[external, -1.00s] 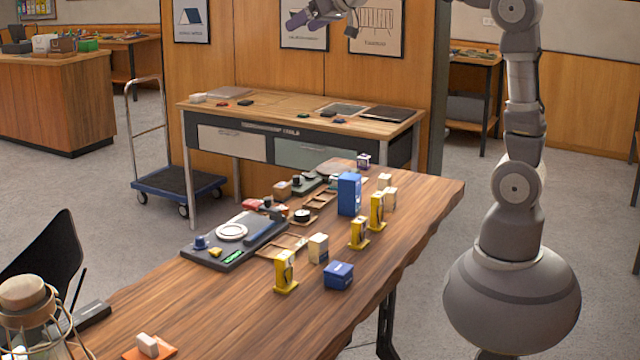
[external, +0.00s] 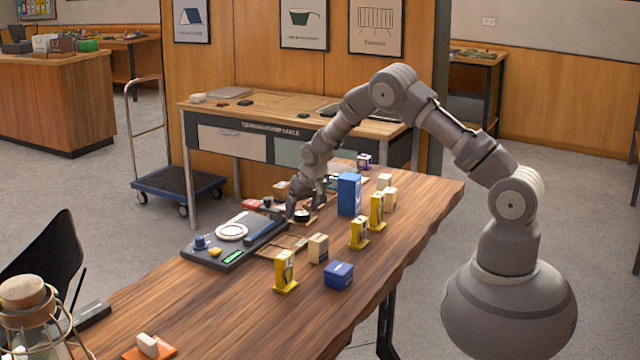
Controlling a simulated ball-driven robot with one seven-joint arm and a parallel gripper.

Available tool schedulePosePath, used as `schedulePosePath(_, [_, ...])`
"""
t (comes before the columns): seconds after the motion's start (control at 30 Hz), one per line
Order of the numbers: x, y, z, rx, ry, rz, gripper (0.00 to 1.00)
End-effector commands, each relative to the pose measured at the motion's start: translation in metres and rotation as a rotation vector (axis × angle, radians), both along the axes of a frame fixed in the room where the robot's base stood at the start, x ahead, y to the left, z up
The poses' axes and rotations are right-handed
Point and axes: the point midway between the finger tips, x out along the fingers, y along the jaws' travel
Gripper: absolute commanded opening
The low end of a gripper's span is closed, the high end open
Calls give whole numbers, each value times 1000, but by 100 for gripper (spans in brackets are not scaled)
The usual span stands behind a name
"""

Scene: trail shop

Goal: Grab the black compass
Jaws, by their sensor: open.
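A small round black object with a pale top, which looks like the black compass (external: 302,215), sits in a small wooden tray on the wooden table. My gripper (external: 305,206) points down right at it, with its fingers around or just above it. My gripper is open. The fingers partly cover the compass and its tray, and I cannot tell whether they touch it.
A tall blue box (external: 349,194) stands close to the right of my gripper. A dark scale (external: 232,240) lies to the left. Yellow stands (external: 359,233) and a cream box (external: 318,248) stand nearer the front. The table's front right is clear.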

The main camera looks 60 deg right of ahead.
Motion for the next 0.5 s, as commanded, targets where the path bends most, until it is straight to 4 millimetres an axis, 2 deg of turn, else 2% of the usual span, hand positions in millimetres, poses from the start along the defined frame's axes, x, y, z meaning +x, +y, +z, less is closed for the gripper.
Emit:
schedulePosePath(0.03, [2,-2,-9,0,1,-1,82])
schedulePosePath(0.1, [4,-3,-12,0,0,-1,82])
schedulePosePath(0.33, [5,-3,-11,0,-1,0,82])
schedulePosePath(0.5, [4,-3,-11,0,-1,0,43])
